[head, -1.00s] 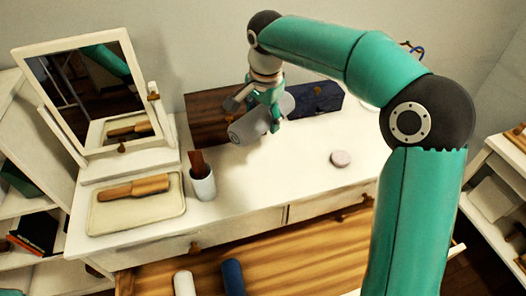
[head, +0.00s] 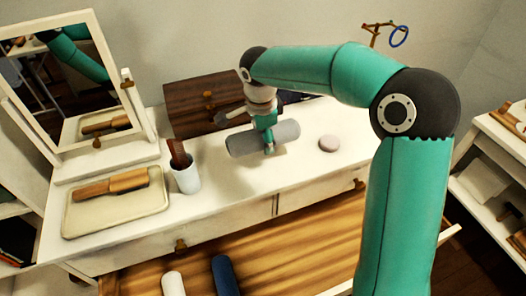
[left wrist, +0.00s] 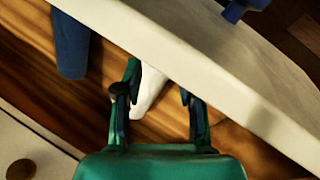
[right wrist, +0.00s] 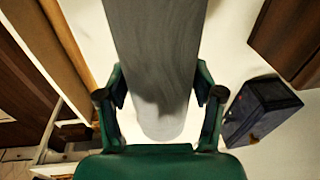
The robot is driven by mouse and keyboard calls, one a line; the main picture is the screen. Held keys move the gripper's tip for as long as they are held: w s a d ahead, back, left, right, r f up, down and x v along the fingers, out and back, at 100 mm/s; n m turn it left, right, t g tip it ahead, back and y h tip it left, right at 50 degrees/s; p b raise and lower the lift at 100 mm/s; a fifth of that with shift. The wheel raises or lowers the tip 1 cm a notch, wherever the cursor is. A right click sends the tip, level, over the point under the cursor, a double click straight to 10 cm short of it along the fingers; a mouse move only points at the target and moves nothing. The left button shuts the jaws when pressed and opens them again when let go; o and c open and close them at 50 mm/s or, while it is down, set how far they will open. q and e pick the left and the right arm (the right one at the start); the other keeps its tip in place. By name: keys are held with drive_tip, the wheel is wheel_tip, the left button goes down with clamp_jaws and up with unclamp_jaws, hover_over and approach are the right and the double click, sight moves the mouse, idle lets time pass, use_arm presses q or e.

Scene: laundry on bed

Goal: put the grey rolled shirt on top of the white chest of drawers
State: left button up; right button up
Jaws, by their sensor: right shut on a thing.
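The grey rolled shirt (head: 245,141) lies sideways in my right gripper (head: 267,147), over the top of the white chest of drawers (head: 225,205). Its underside is very near the top; I cannot tell if it touches. In the right wrist view the grey shirt (right wrist: 155,50) runs between the fingers of the right gripper (right wrist: 160,95), which is shut on it. My left gripper (left wrist: 158,100) shows only in the left wrist view. Its fingers are apart, with the end of a white roll (left wrist: 147,97) beyond and between them.
A brown wooden box (head: 205,103) stands behind the shirt, and a dark blue box (right wrist: 262,108) near it. A round pinkish object (head: 329,143) lies to the right. A cup (head: 187,176), tray (head: 120,212) and mirror (head: 75,85) stand left. The open drawer holds a blue roll (head: 224,275).

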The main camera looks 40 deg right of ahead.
sight(261, 135)
wheel_tip(261, 135, down, 6)
drive_tip(key=shift+r, duration=0.1)
drive_tip(key=o, duration=1.3)
drive_tip(key=shift+r, duration=0.15)
drive_tip(key=r, duration=0.4)
drive_tip(key=a+r, duration=0.1)
drive_tip(key=r, duration=0.2)
drive_tip(key=s+r, duration=0.1)
drive_tip(key=r, duration=0.3)
drive_tip(key=shift+s+a+r, duration=0.1)
drive_tip(key=shift+a+r, duration=0.15)
drive_tip(key=shift+r, duration=0.1)
